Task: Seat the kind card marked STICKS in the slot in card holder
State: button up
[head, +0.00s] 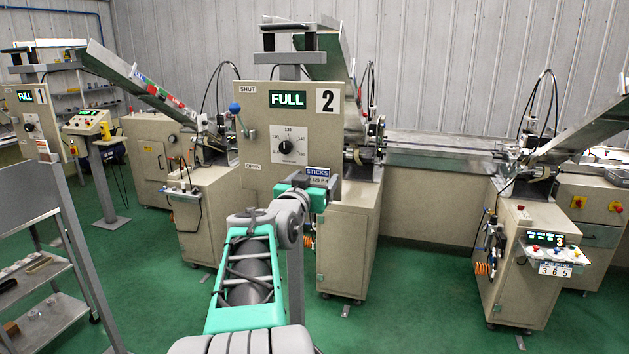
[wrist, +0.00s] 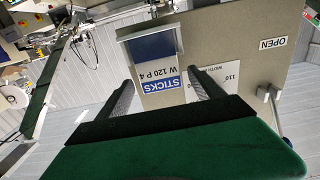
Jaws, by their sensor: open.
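The STICKS card (wrist: 160,78), blue and white with "W 120 P 4" on it, is upside down in the wrist view. It is at the card holder (wrist: 148,32), a grey metal frame on the beige panel (wrist: 225,50). How deep the card sits in the slot cannot be told. My gripper (wrist: 161,80) is open, with one dark finger to each side of the card and visible gaps at both. In the head view the card (head: 318,172) shows below the dial, partly hidden by my gripper (head: 318,192).
The panel carries a FULL sign (head: 287,99), a number 2 plate (head: 327,101), a dial (head: 287,146) and a blue-knobbed lever (head: 237,112). Beige machines stand behind and to the right (head: 530,250). A metal shelf cart (head: 40,270) is at the left. Green floor lies between.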

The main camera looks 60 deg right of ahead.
jog(key=shift+r+p, duration=0.35)
jog(key=shift+p, duration=0.05)
jog(key=s+a+b, duration=0.2)
jog(key=a+b, duration=0.3)
jog(key=a, duration=0.6)
jog(key=w+a+f+n+t+y, duration=0.3)
jog(key=w+a+f+n+y, duration=0.15)
jog(key=w+a+f, duration=0.5)
jog(key=w+a+f+n+t+y, duration=0.2)
jog(key=w+a+f+n+y, duration=0.35)
jog(key=a+f, duration=0.6)
jog(key=s+a+f+n+g+y, duration=0.1)
jog(key=s+a+f+n+y, duration=0.1)
jog(key=a, duration=0.6)
jog(key=s+a+f+n+g+y, duration=0.2)
jog(key=a+f, duration=0.3)
jog(key=a, duration=0.3)
jog(key=s+a+f+n+g+y, duration=0.1)
jog(key=s+a+f+n+y, duration=0.1)
jog(key=a, duration=0.7)
jog(key=shift+s+f+y, duration=0.6)
jog(key=shift+f+y, duration=0.2)
jog(key=shift+y, duration=0.1)
jog(key=shift+d, duration=0.1)
